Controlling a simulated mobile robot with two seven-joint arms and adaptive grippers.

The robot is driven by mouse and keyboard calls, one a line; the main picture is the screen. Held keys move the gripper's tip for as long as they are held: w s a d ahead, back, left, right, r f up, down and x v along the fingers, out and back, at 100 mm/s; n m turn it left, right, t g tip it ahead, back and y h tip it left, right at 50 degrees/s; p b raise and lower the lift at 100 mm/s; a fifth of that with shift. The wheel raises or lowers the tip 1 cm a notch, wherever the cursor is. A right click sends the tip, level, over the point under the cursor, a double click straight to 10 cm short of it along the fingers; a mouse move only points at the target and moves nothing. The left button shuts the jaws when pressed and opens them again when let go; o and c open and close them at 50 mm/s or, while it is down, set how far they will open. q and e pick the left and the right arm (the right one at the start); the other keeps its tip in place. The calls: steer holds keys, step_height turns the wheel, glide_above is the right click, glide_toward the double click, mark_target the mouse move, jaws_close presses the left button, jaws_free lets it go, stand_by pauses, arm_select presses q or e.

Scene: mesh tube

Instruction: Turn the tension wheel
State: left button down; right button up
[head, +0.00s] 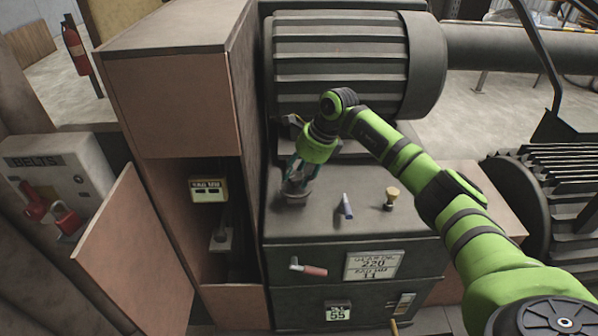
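My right gripper (299,176) reaches down from the arm on the right to the dark top of the machine bench (320,225). Its teal fingers point down at a small dark object (294,198), perhaps the tension wheel, near the bench's left edge. The gripper partly covers this object, and I cannot tell whether the fingers touch or grip it. No other thing stands out clearly as a tension wheel. My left gripper is not in view.
A blue and white upright piece (346,207) and a brass-topped knob (391,198) stand right of the gripper. A large ribbed drum (345,62) lies behind. A tall cabinet (175,100) walls off the left. A red-handled lever (310,269) sticks out in front.

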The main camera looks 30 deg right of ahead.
steer(key=shift+r+m, duration=0.1)
steer(key=shift+m, duration=0.2)
steer(key=shift+a+m+t+h+b, duration=0.1)
steer(key=shift+m+t+h+b, duration=0.55)
steer(key=shift+m, duration=1.95)
steer(key=shift+r+h, duration=0.1)
steer(key=shift+h, duration=0.25)
steer(key=o, duration=1.1)
steer(key=v, duration=1.2)
steer(key=shift+s, duration=0.1)
